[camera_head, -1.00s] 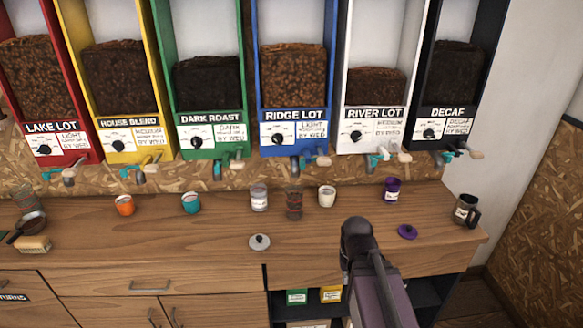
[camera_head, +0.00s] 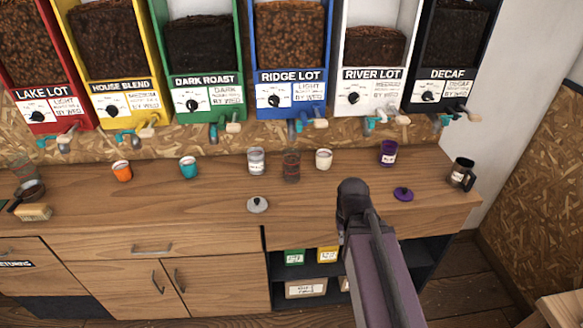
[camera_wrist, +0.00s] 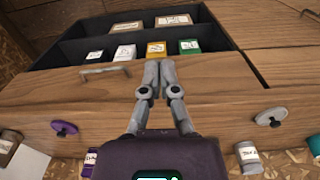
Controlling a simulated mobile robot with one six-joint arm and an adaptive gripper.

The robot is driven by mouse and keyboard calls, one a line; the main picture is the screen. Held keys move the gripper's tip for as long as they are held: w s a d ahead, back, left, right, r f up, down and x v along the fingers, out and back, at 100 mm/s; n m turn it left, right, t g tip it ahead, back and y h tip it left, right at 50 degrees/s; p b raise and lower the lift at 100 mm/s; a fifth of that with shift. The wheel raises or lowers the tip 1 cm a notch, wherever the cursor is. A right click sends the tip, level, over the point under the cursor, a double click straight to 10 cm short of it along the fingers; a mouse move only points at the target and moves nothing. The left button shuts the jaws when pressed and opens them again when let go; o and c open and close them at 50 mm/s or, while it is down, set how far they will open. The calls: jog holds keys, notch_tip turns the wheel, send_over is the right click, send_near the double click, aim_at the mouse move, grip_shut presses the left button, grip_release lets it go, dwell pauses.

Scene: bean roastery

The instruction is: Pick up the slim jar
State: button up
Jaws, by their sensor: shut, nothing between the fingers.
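Two labelled jars could be the slim jar; I cannot tell which is meant. A grey-white jar (camera_head: 257,161) stands upright on the counter, open, with its grey knobbed lid (camera_head: 257,205) in front. A purple jar (camera_head: 388,153) stands further right, with a purple lid (camera_head: 403,194) in front. In the wrist view the grey-white jar (camera_wrist: 247,157) is at lower right and the purple jar (camera_wrist: 90,160) at lower left. My gripper (camera_wrist: 160,65) is shut and empty, apart from both jars. In the head view my arm hides its fingers.
A clear beaker (camera_head: 291,165) with red marks stands close to the grey-white jar. A cream cup (camera_head: 323,159), teal cup (camera_head: 189,167), orange cup (camera_head: 122,171) and dark mug (camera_head: 462,173) stand along the wooden counter (camera_head: 220,222). Bean dispensers with taps hang above.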

jog(key=o, duration=0.7)
jog(key=shift+w, duration=0.15)
jog(key=shift+c, duration=0.2)
jog(key=shift+o, duration=0.4)
jog(key=shift+w+n, duration=0.35)
jog(key=shift+n, duration=0.05)
jog(key=w+a+r+n+t+h+b, duration=0.1)
jog(key=w+a+n+t+h, duration=0.2)
jog(key=w+n, duration=0.45)
jog(key=w+a+r+n+t+h+b, duration=0.1)
jog(key=w+a+r+n+t+h, duration=0.15)
jog(key=w+n, duration=0.5)
jog(key=w+a+r+n+t+h, duration=0.1)
jog(key=w+a+r+n+t, duration=0.1)
jog(key=w+a+n, duration=0.2)
jog(key=w+a+r+n+t+h, duration=0.1)
jog(key=w+a+r+n+t, duration=0.2)
jog(key=a+n, duration=0.6)
jog(key=shift+w+r+t+b, duration=0.15)
jog(key=shift+w+t+b, duration=0.2)
jog(key=shift+w, duration=0.45)
jog(key=shift+w, duration=0.1)
jog(key=b, duration=0.3)
send_over(292, 166)
jog(key=s, duration=0.2)
jog(key=shift+w+a+f, duration=0.1)
jog(key=shift+f, duration=0.75)
jog(key=shift+w+a+f, duration=0.1)
jog(key=shift+f, duration=0.7)
